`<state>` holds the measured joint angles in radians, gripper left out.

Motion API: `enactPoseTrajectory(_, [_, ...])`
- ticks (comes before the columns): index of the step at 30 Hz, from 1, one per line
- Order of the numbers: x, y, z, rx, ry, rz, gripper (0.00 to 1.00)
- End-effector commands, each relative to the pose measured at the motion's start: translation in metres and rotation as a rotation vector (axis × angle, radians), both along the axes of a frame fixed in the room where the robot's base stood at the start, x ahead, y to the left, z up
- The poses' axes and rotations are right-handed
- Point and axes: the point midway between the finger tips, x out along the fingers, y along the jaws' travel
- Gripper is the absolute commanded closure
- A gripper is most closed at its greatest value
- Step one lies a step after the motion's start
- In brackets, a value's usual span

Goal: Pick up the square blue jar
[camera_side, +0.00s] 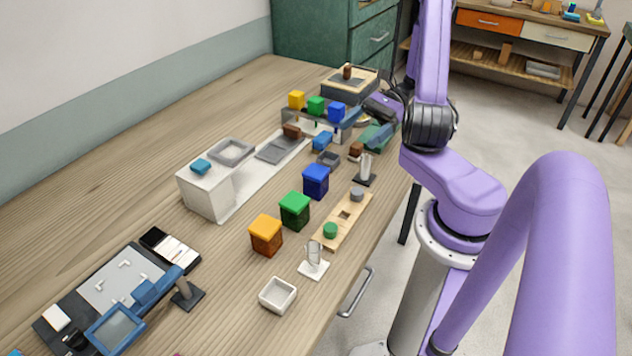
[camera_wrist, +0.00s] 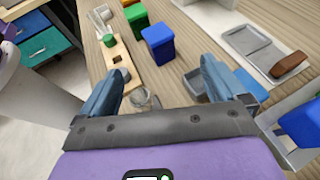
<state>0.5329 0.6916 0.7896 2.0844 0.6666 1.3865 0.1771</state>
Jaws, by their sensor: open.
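The square blue jar (camera_side: 316,181) stands upright on the wooden table, at the end of a row with a green jar (camera_side: 294,211) and an orange jar (camera_side: 265,235). In the wrist view the blue jar (camera_wrist: 158,46) stands beyond the fingertips, apart from them, with the green jar (camera_wrist: 136,17) behind it. My gripper (camera_wrist: 162,74) is open, with nothing held between its two blue-grey fingers. In the side view the gripper is partly hidden near the rack at the table's far end.
A wooden board (camera_side: 343,219) with green and grey knobs lies right of the jars. A small grey tray (camera_side: 328,158) sits just behind the blue jar. Yellow, green and blue cubes (camera_side: 337,112) stand on a raised rack.

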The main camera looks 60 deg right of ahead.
Motion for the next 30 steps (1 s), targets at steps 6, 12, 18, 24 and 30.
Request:
enactPoseTrajectory(6, [0.013,0.037,-0.015,0.004,0.004,0.007,0.03])
enactPoseTrajectory(12, [0.026,0.069,-0.030,0.003,0.003,0.006,0.03])
enactPoseTrajectory(18, [0.034,0.092,-0.040,0.000,0.002,0.005,0.03])
enactPoseTrajectory(24, [0.037,0.101,-0.044,0.001,0.002,0.005,0.03])
enactPoseTrajectory(30, [0.042,0.126,-0.056,0.002,0.004,0.006,0.03])
